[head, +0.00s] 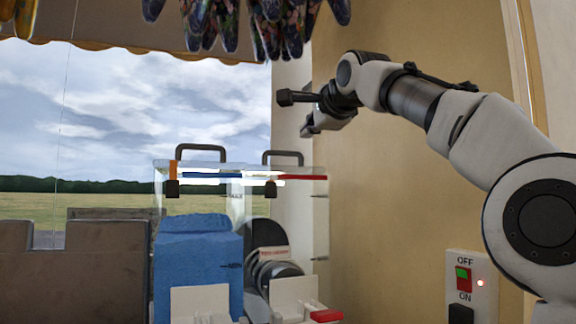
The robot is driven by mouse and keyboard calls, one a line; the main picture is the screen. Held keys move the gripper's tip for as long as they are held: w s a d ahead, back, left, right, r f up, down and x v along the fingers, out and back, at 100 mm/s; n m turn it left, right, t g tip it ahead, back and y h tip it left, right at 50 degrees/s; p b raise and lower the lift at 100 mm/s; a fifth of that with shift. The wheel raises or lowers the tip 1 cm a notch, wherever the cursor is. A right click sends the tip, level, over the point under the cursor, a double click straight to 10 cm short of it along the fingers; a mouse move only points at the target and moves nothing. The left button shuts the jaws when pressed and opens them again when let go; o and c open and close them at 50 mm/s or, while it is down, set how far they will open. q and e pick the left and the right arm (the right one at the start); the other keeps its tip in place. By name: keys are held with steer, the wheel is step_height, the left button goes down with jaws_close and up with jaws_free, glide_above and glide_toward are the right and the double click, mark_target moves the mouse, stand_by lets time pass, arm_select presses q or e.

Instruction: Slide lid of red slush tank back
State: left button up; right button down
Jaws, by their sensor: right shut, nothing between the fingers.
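The red slush tank (320,222) is the right one of two clear tanks on the slush machine. A dark auger with grey coils (272,268) shows inside it, and I see no red slush there. Its lid, with a red strip (304,177) and a dark arched handle (283,153), lies across the tank top. I cannot tell how far it is slid. My right gripper (299,112) is shut and empty, in the air above and slightly right of that handle, apart from it. My left gripper is not in view.
The left tank holds blue slush (198,265) under a lid with its own dark handle (200,148). A tan wall (400,220) stands close on the right, with an on/off switch (464,278). Colourful hanging items (280,25) hang above. A grey-brown block (90,270) is at left.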

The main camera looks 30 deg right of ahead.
mark_target(285, 152)
steer(key=p+x, duration=0.9)
steer(key=x, duration=0.4)
steer(key=shift+w+d+p, duration=0.25)
steer(key=shift+w+p, duration=0.05)
steer(key=shift+p, duration=0.05)
steer(key=shift+s+a, duration=0.1)
